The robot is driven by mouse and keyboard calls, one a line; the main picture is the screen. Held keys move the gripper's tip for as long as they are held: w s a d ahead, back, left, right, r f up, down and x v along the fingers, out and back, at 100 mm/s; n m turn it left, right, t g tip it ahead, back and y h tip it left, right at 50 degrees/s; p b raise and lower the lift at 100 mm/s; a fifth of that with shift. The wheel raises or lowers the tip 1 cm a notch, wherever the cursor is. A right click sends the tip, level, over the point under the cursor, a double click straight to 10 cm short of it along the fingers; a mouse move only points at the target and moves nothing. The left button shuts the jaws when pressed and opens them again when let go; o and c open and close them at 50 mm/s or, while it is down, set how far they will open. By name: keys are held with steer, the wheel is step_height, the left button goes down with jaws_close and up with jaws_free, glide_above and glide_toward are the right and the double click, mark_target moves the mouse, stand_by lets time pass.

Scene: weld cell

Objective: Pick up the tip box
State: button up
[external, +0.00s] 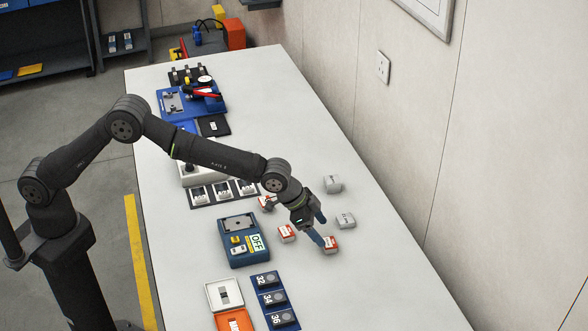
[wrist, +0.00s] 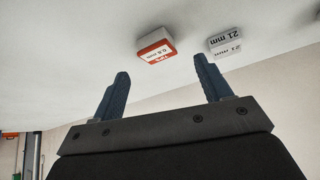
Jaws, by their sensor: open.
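My gripper (external: 321,228) is open and empty, low over the right part of the bench in the external view. In the wrist view, its two dark blue fingers (wrist: 162,66) stand apart. A white box with a red label (wrist: 155,45), apparently reading "TIPS 0.8 mm" upside down, lies beyond the fingertips, between them across the picture. In the external view, a red and white box (external: 331,245) is right by the lower fingertip; contact cannot be told.
The bench's lower right is clear.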

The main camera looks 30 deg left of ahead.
mark_target(329, 242)
steer(key=shift+x, duration=2.35)
steer(key=shift+s, duration=0.1)
steer(key=shift+f, duration=0.1)
steer(key=shift+c, duration=0.2)
steer(key=c, duration=1)
